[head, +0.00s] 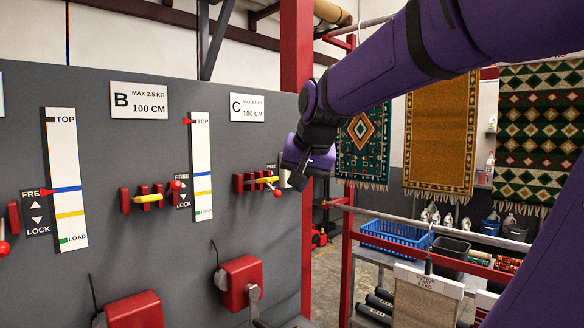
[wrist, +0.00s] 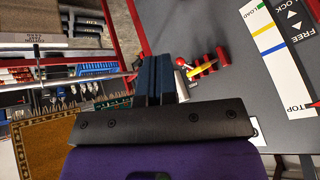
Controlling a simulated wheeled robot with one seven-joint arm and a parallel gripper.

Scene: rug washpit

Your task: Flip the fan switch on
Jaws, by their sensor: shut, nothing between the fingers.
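I cannot pick out a fan switch in either view; nothing in sight is legibly marked as one. My gripper (head: 292,178) is at the right end of the grey panel (head: 150,250), beside the red-and-yellow lever (head: 262,180) under sign C. In the wrist view my gripper's dark fingers (wrist: 154,75) are together with nothing between them. The same lever, with its red bracket (wrist: 223,57) and red knob (wrist: 180,62), shows just right of the fingers there; whether they touch it I cannot tell. My gripper hides part of the panel's edge.
Another lever (head: 148,198) sits under sign B (head: 139,100). Red boxes with metal arms (head: 242,282) stick out low on the panel. A red post (head: 297,50) stands behind my gripper. Hanging rugs (head: 438,140) and a shelf with a blue basket (head: 395,236) are at right.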

